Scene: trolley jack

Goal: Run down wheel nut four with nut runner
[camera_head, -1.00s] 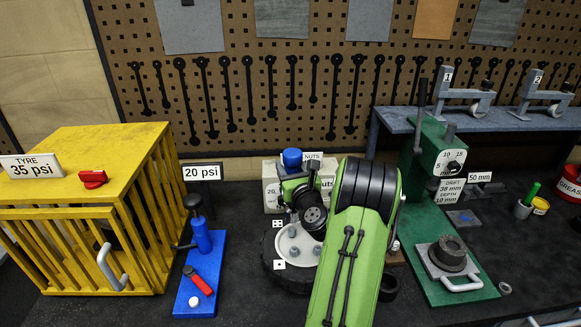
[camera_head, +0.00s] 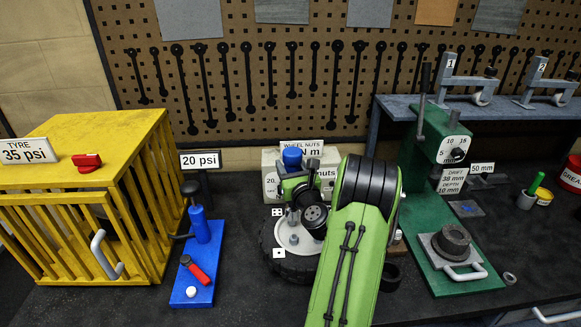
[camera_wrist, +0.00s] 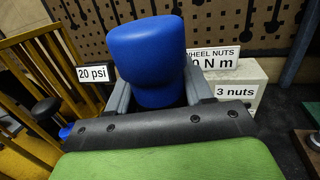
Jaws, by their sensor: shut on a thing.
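My gripper (camera_wrist: 160,92) is shut on the nut runner, whose blue top (camera_wrist: 147,55) stands between the grey fingers in the wrist view. In the head view the blue top (camera_head: 292,157) shows above my green wrist, and a grey shaft part (camera_head: 292,216) shows below it. The runner is over the back left of the wheel's pale hub (camera_head: 291,240), by a white tag with several pips (camera_head: 278,212). Whether its socket is on a nut, I cannot tell. The black tyre (camera_head: 288,268) lies flat. My arm hides the hub's right side.
A wheel nuts box (camera_head: 270,182) stands just behind the wheel. A yellow cage (camera_head: 130,180) and a blue pump board (camera_head: 200,280) are to the left. A green press (camera_head: 440,160) stands to the right. A one-pip tag (camera_head: 279,252) is at the wheel's front.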

